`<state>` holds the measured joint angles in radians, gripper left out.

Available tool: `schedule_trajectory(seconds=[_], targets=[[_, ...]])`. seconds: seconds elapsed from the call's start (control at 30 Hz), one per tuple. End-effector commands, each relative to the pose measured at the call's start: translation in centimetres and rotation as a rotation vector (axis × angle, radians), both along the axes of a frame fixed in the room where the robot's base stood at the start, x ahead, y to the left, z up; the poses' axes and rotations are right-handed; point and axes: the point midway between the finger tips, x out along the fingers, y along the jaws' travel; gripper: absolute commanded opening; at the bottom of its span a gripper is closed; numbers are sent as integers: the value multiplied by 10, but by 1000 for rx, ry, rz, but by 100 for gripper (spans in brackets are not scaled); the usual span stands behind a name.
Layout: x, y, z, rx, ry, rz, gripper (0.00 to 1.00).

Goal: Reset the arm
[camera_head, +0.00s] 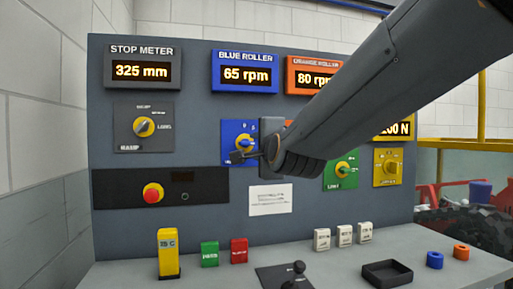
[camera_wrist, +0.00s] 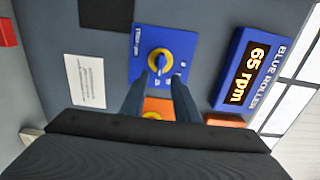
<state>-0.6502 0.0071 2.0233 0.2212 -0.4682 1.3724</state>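My arm (camera_head: 390,85) reaches in from the upper right, across the front of the control panel. My gripper (camera_head: 237,156) is in front of the blue dial plate (camera_head: 229,132). In the wrist view the two fingers of my gripper (camera_wrist: 159,82) stand apart with nothing between them. Their tips point at the yellow knob (camera_wrist: 160,61) on the blue plate (camera_wrist: 180,43); the knob (camera_head: 244,143) shows just above the fingertips in the head view. I cannot tell whether a finger touches it. The orange plate (camera_wrist: 158,104) shows between the fingers, mostly hidden.
The panel carries a stop meter display (camera_head: 141,70), a blue roller display (camera_head: 245,73) and a red button (camera_head: 153,193). On the desk below stand a yellow block (camera_head: 168,254), green and red blocks, white blocks, a black tray (camera_head: 387,274) and a small joystick (camera_head: 298,268).

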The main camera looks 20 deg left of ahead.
Motion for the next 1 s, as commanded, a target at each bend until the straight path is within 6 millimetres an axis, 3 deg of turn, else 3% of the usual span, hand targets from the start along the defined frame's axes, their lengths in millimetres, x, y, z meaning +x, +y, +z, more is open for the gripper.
schedule_trajectory(seconds=[0.17, 0.27, 0.37, 0.57, 0.77, 0.87, 1.0], targets=[[1, -2, -2, -7, 2, -2, 28], [4, -14, -16, -72, 18, -14, 28], [9, -44, -48, -222, 60, -32, 28], [-4, -137, -144, -648, 210, -10, 28], [-59, -235, -226, -1003, 400, 121, 28], [-100, -281, -258, -1150, 499, 229, 28], [-169, -337, -292, -1304, 633, 421, 28]])
